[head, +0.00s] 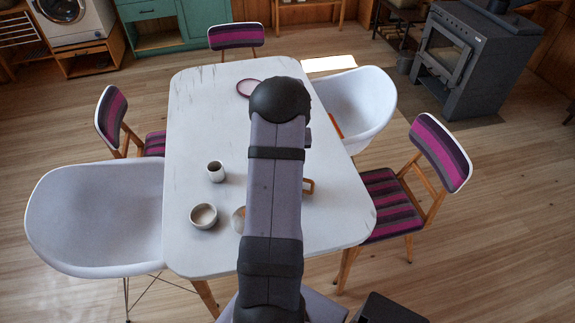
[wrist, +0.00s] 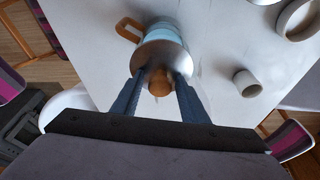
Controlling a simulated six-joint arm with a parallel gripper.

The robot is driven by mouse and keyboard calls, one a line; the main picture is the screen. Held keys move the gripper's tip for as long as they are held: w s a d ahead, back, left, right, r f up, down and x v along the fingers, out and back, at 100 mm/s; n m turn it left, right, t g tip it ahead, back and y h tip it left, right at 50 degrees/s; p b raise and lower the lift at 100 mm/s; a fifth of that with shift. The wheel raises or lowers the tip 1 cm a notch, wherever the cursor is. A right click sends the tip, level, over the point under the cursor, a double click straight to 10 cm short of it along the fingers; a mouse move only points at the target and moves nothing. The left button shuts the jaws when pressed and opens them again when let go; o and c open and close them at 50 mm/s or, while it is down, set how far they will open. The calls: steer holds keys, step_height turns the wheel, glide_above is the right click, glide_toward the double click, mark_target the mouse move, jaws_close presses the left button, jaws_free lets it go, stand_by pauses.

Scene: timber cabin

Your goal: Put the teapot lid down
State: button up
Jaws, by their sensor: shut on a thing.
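My gripper (wrist: 157,84) is shut on the wooden knob (wrist: 158,82) of the teapot lid. The lid (wrist: 155,62) is a grey disc in the wrist view. The light blue teapot (wrist: 166,31) is just beyond it, partly covered by the lid. I cannot tell whether the lid touches the pot or hangs above it. The teapot's orange-brown handle (wrist: 128,30) points left in the wrist view. In the head view my arm hides the gripper, lid and most of the teapot; only the handle (head: 308,187) shows right of the arm.
The table's left far part is clear.

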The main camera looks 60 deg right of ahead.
step_height(320, 180, up, 6)
steer(key=shift+r+b, duration=0.15)
steer(key=shift+b, duration=0.8)
steer(key=s+d+f+m+g+b, duration=0.1)
steer(key=s+f+m+b, duration=0.2)
steer(key=s, duration=0.7)
steer(key=s+d+f+m+g+b, duration=0.1)
steer(key=s+f+m+b, duration=0.3)
steer(key=s, duration=0.7)
steer(key=shift+d+f+h+b, duration=0.2)
steer(key=shift+f+h+b, duration=0.1)
steer(key=shift+f+b, duration=1.1)
steer(key=shift+f+p, duration=0.7)
steer(key=shift+f, duration=4.1)
steer(key=shift+f, duration=0.15)
steer(key=o, duration=1.1)
steer(key=shift+c, duration=0.2)
